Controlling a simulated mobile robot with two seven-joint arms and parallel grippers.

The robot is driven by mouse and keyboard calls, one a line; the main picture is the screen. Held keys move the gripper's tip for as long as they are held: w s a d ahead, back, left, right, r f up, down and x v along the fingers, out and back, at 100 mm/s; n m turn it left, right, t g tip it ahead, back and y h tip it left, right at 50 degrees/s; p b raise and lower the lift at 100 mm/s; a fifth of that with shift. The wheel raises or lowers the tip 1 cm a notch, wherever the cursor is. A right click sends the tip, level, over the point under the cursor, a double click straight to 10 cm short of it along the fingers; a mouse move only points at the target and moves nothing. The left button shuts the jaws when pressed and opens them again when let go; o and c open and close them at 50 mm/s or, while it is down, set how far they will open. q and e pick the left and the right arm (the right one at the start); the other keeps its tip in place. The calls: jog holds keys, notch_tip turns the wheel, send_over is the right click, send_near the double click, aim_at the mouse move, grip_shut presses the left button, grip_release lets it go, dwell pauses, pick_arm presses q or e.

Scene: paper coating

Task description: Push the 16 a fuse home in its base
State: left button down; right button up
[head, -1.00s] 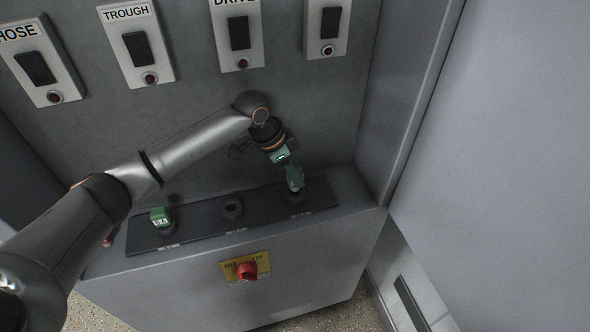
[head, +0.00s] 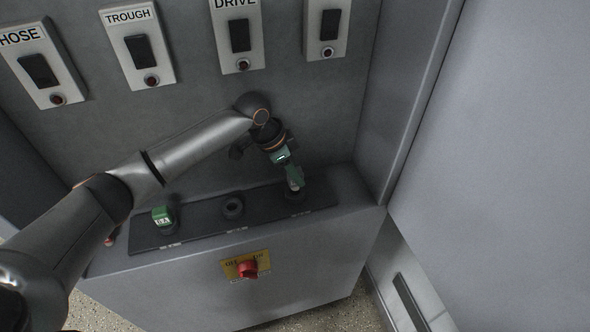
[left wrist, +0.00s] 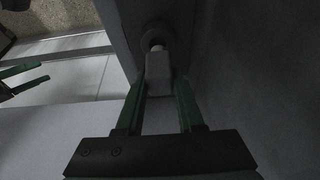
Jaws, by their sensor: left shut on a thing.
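The 16 A fuse shows as a pale grey block (left wrist: 158,72) between the green fingers of my left gripper (left wrist: 160,85) in the left wrist view. My left gripper (head: 294,178) is shut on it above the right end of the black strip. The fuse points at the dark round base (head: 296,195), which also shows as a ring (left wrist: 157,36) in the left wrist view. The fuse's end meets the ring; how deep it sits I cannot tell. A pair of green fingers, seemingly my right gripper (left wrist: 40,73), stands apart at the left edge of the wrist view.
A green fuse (head: 162,215) stands in the left base, and the middle base (head: 233,207) is empty. A red switch on a yellow plate (head: 247,268) is on the front face. Labelled switch plates (head: 137,45) line the back wall. A side wall (head: 415,95) rises at the right.

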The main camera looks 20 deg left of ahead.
pick_arm(q)
jog(key=shift+p, duration=0.35)
dwell(0.5)
jog(key=shift+f+b, duration=0.65)
jog(key=shift+f, duration=0.9)
jog(key=shift+c, duration=2.2)
grip_release()
jog(key=v, duration=1.2)
jog(key=shift+a+r, duration=0.15)
jog(key=shift+r, duration=0.1)
jog(key=shift+s, duration=0.1)
